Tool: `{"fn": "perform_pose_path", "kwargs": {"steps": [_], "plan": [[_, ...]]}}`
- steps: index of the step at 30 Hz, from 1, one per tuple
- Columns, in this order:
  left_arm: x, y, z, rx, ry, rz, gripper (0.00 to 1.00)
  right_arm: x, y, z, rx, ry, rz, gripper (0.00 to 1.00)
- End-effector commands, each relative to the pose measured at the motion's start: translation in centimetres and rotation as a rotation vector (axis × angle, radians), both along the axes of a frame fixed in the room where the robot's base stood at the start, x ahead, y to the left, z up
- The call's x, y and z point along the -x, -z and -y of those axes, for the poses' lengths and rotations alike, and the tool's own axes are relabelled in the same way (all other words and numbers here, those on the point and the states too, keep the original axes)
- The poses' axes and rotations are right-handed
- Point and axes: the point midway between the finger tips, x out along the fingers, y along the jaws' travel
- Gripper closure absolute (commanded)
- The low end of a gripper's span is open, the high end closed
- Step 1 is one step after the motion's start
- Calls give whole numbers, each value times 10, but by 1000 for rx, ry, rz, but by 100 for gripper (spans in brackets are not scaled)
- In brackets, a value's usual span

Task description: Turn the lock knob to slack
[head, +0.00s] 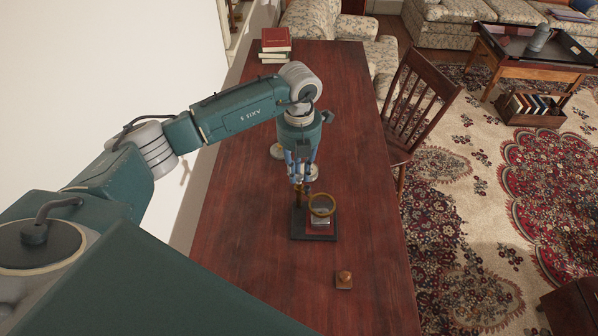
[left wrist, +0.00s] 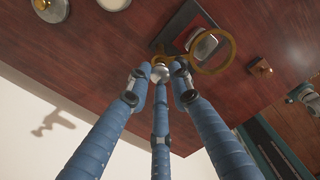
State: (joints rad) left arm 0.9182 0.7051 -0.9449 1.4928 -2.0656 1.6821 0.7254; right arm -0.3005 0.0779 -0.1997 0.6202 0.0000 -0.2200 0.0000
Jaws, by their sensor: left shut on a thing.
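A magnifier stand (head: 299,225) with a dark base stands on the wooden table. Its brass ring (head: 333,204) is held over a red pad with a pale, shiny object on it; the ring also shows in the left wrist view (left wrist: 233,53). My left gripper (head: 299,184) reaches down at the stand's post from above. In the left wrist view its three blue fingers (left wrist: 161,74) close around a small pale knob (left wrist: 160,71) beside the brass arm of the ring. The fingertips hide part of the knob. My right gripper is in neither view.
Two round metal things (left wrist: 50,8) stand behind the stand, partly hidden by my arm. A chair (head: 415,100) stands at the right.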

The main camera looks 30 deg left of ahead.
Motion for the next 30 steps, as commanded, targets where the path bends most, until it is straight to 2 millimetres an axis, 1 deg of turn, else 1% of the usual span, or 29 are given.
{"fn": "perform_pose_path", "kwargs": {"steps": [8,22,23,24,25,30], "plan": [[-2,-2,-1,0,-74,6,100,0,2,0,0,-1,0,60],[-2,-2,-1,0,-84,7,100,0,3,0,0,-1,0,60],[-2,-2,-1,0,-84,7,74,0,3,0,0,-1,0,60],[-2,-2,-1,0,-84,6,66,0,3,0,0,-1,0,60],[-2,-2,-1,0,-84,6,60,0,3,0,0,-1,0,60],[-1,-1,0,1,-83,3,60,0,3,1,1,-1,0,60]]}}
